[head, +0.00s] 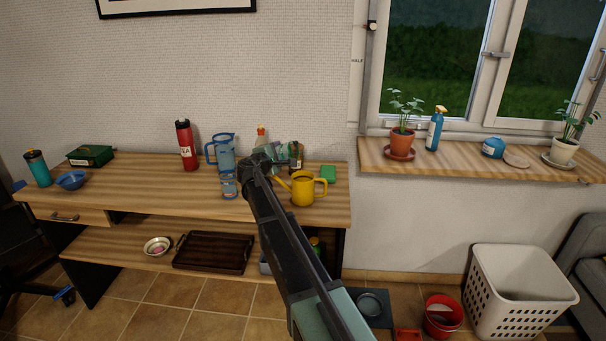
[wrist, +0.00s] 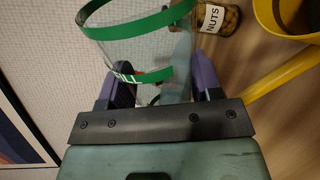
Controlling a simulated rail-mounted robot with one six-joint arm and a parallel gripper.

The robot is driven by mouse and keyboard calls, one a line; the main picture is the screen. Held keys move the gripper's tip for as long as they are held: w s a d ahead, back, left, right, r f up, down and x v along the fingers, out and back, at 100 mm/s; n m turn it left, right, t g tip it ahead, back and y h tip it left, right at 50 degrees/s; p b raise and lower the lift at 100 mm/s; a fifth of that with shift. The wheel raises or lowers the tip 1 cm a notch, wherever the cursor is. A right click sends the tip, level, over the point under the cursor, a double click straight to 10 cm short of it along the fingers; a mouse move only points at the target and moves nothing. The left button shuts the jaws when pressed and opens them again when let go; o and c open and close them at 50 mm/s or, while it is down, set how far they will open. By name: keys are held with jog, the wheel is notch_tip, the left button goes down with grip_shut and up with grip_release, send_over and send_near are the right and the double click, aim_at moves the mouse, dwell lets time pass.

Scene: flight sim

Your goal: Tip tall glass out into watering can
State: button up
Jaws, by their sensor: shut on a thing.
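My gripper (head: 266,160) is over the table, left of and above the yellow watering can (head: 302,191). It is shut on a clear glass with green bands (head: 279,150), held between two purple fingers (wrist: 163,76) in the wrist view. The glass (wrist: 139,38) seems tilted in the head view, and my arm partly hides it. Its contents cannot be made out. The watering can stands upright, its spout toward the left; part of it also shows at the upper right of the wrist view (wrist: 263,16).
A nuts jar (wrist: 217,18) stands behind the can. A small blue glass (head: 228,187), a blue pitcher (head: 226,150) and a red bottle (head: 186,145) stand to the left. A green block (head: 328,173) lies right of the can.

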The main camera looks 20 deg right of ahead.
jog(key=shift+s+d+f+m, duration=0.3)
jog(key=shift+s+d+m, duration=0.2)
jog(key=shift+m, duration=0.5)
dwell(0.5)
jog(key=shift+s+f+m+y+b, duration=0.1)
jog(key=shift+f+m+y+b, duration=0.2)
jog(key=shift+m, duration=0.4)
dwell(1.1)
jog(key=shift+s+d+r+m+t, duration=0.15)
jog(key=shift+r+m+t, duration=0.25)
jog(key=shift+r+m, duration=0.1)
dwell(0.6)
